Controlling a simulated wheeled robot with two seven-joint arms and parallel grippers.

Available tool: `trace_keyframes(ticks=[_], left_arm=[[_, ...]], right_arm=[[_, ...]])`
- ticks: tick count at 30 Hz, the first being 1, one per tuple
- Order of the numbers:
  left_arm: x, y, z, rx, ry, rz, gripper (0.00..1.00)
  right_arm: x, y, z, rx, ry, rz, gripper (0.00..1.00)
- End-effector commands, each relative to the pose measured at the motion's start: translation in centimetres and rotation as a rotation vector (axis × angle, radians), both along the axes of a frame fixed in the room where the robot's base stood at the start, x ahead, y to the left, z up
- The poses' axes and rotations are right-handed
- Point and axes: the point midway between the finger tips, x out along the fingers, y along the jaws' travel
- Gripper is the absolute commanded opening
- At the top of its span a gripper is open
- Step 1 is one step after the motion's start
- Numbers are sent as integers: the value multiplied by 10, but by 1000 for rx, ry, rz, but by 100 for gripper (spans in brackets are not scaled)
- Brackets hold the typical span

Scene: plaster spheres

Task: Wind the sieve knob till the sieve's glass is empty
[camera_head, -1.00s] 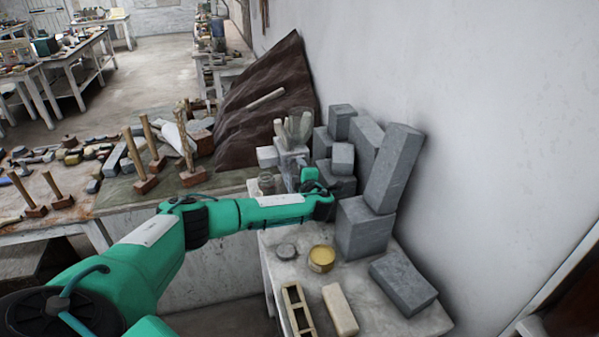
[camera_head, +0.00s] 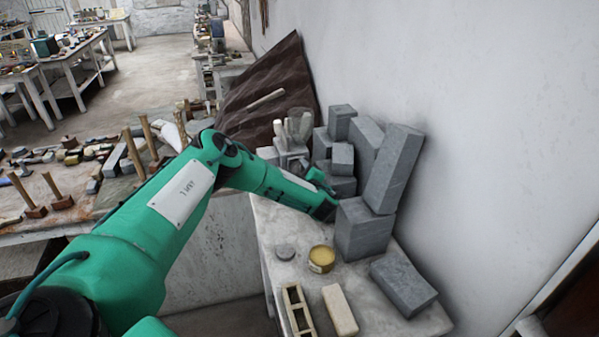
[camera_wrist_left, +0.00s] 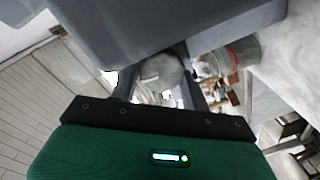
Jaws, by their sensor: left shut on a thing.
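The pale sieve (camera_head: 291,157) stands at the back of the white bench, with a clear glass vessel (camera_head: 299,124) at its top. The vessel's contents cannot be made out. My left gripper (camera_head: 317,177) is beside the sieve, with its fingertips hidden in the head view. In the left wrist view its two dark fingers are shut on a rounded grey piece, which looks like the sieve knob (camera_wrist_left: 160,70). A glass jar (camera_wrist_left: 239,52) shows just right of the fingers there. My right gripper is in neither view.
Grey blocks (camera_head: 362,229) crowd the right of the sieve against the wall. Mallets (camera_head: 133,155) stand on the left table.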

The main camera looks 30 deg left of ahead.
Motion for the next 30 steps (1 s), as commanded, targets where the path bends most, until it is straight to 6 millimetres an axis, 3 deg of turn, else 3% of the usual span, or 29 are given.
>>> trace_keyframes(ticks=[29,30], left_arm=[[-1,-4,-5,72,99,-7,24],[-1,-4,-5,72,99,-7,50]], right_arm=[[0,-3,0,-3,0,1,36],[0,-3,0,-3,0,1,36]])
